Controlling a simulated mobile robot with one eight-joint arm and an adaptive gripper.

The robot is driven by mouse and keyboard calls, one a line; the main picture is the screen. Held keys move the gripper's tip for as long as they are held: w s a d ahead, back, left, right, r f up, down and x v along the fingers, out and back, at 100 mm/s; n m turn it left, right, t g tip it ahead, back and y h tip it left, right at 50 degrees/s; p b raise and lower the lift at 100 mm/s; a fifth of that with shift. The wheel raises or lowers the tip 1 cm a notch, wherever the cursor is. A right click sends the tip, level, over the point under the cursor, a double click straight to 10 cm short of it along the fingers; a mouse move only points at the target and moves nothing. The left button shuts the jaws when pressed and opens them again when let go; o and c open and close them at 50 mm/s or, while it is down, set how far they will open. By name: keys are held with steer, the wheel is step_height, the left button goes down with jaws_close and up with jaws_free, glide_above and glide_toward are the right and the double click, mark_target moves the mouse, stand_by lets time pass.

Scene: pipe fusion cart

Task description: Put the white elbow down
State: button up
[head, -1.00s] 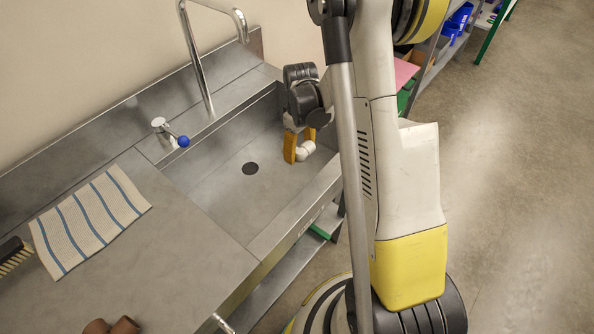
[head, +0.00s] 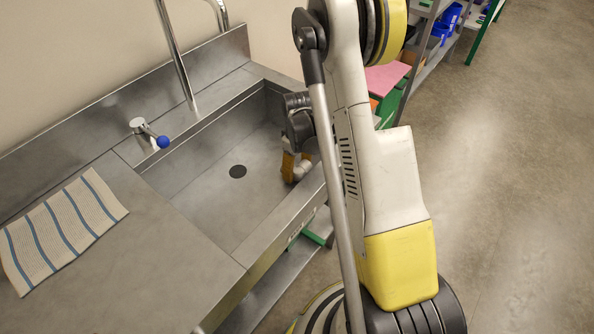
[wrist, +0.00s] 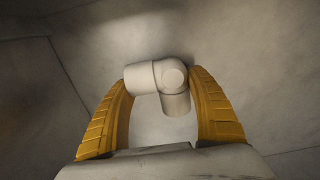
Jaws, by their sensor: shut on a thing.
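The white elbow (wrist: 157,83) is a short bent pipe fitting. In the wrist view it sits between the two yellow fingers of my gripper (wrist: 159,92), near their tips, with the left finger at one end and the right finger close to its bend. In the head view my gripper (head: 293,168) is down inside the sink basin (head: 205,195), at its right end, with the elbow (head: 302,171) showing beside the yellow finger. My gripper is shut on the elbow. Whether the elbow touches the sink floor I cannot tell.
The sink has a drain hole (head: 238,171) left of my gripper, and its front wall (head: 285,222) is close on the right. A tap (head: 175,55) and a blue-knobbed valve (head: 150,133) stand behind. A striped cloth (head: 62,230) lies on the left counter.

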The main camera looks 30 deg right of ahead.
steer(key=o, duration=1.3)
